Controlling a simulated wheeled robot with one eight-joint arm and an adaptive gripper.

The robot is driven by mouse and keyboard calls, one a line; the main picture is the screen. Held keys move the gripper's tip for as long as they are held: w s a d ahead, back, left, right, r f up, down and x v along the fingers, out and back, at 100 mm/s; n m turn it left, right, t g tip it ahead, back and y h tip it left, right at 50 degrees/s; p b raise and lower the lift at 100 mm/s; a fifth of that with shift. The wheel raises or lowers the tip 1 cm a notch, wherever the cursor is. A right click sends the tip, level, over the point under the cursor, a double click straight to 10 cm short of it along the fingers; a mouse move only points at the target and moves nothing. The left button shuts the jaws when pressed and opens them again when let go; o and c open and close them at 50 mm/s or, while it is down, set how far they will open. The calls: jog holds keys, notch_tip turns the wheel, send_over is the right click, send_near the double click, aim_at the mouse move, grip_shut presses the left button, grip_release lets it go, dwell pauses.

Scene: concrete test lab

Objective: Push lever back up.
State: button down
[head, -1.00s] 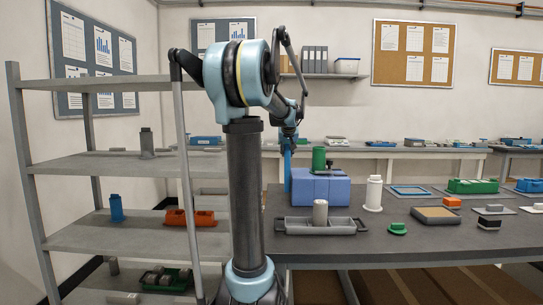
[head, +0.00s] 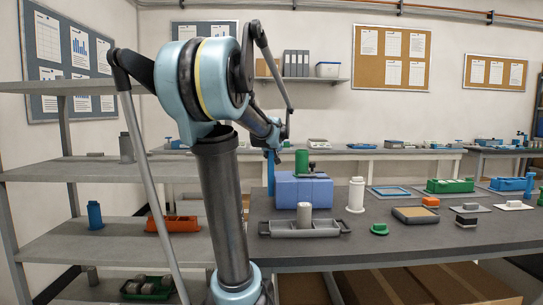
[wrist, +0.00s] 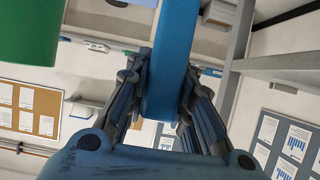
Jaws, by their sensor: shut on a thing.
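The blue lever (head: 270,173) stands about upright at the left side of the blue-purple box (head: 312,191) on the dark table. In the wrist view it is a broad blue bar (wrist: 172,55) running between my fingers. My gripper (wrist: 165,95) is shut on the lever, a finger on each side of it. In the head view my gripper (head: 272,148) is small, at the lever's upper end and partly hidden by my arm. A green cylinder (head: 301,160) stands on top of the box; it also shows at the wrist view's upper left (wrist: 28,30). The lever's base is hard to see.
A grey shelf (head: 65,245) with several parts fills the left.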

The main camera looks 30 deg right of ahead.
jog(key=shift+s+a+f, duration=0.1)
jog(key=shift+f, duration=0.05)
jog(key=c, duration=1.4)
grip_release()
jog(key=shift+o, duration=0.2)
jog(key=v, duration=1.2)
